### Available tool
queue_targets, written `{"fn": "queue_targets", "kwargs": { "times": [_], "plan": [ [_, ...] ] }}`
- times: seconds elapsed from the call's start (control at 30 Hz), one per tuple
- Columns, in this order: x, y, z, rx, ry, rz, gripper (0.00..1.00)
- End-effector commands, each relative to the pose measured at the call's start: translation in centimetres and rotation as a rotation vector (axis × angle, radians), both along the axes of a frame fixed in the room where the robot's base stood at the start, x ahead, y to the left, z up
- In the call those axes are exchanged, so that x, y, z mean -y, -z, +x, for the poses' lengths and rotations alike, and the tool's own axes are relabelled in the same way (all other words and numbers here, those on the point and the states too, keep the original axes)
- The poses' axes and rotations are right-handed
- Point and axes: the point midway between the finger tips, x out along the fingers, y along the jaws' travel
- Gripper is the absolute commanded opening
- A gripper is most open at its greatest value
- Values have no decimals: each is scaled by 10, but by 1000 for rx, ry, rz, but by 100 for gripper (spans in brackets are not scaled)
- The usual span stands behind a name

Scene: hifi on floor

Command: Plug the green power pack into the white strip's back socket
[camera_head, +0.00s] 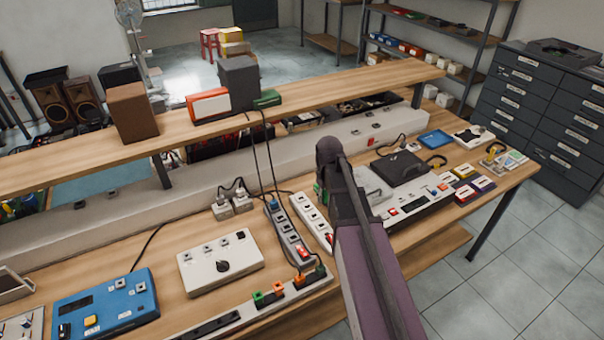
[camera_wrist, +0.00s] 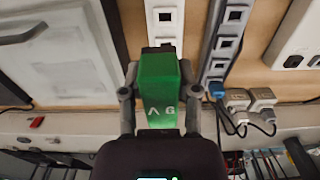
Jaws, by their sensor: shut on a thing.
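The green power pack (camera_wrist: 160,92) is held between the two fingers of my gripper (camera_wrist: 158,78) in the wrist view. In the head view only a sliver of its green side (camera_head: 318,189) shows beside my arm, which hides the rest. The white strip (camera_wrist: 151,22) runs up from the pack in the wrist view, with square dark sockets. Its back end is hidden by the pack. In the head view the white strip (camera_head: 311,217) lies on the bench just left of my arm, with a red switch at its front. I cannot tell whether the pack touches the strip.
A grey strip (camera_head: 287,236) with a blue plug lies left of the white strip. White adapters (camera_head: 232,203) with cables sit behind it. A dark box (camera_head: 402,168) and a long white panel (camera_head: 410,208) are to the right. A raised wooden shelf (camera_head: 330,92) runs behind.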

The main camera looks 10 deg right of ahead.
Motion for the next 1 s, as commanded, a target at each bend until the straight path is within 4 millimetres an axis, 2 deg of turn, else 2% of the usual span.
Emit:
{"fn": "queue_targets", "kwargs": {
  "times": [0.03,0.3,0.4,0.5,0.63,1.0],
  "plan": [
    [-4,3,19,2,-1,1,0],
    [-32,12,99,13,-4,4,0],
    [-42,15,123,16,-5,5,0],
    [-50,16,139,19,-4,7,0],
    [-55,17,148,21,-4,8,0],
    [-56,17,147,21,-4,8,0]
  ]
}}
